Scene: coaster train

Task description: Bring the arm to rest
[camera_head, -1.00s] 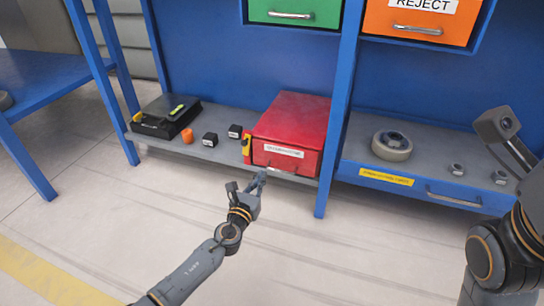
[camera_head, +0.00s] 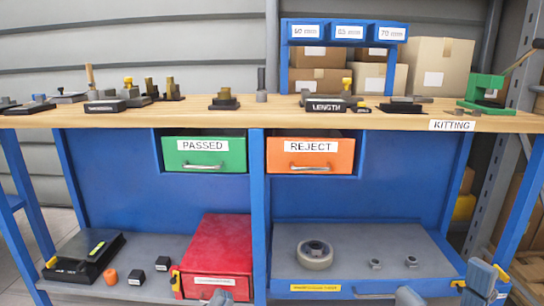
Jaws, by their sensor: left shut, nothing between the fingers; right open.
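My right gripper (camera_head: 445,289) is at the bottom right, in front of the lower shelf's right part. Its grey fingertips are wide apart, with nothing held between them. Most of the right arm is below the picture.
The wooden bench top (camera_head: 250,117) carries several small parts and gauges. Below it are a green PASSED drawer (camera_head: 203,155) and an orange REJECT drawer (camera_head: 310,157). A tape-like roll (camera_head: 314,256) lies on the lower shelf; a black case (camera_head: 84,257) is at left.

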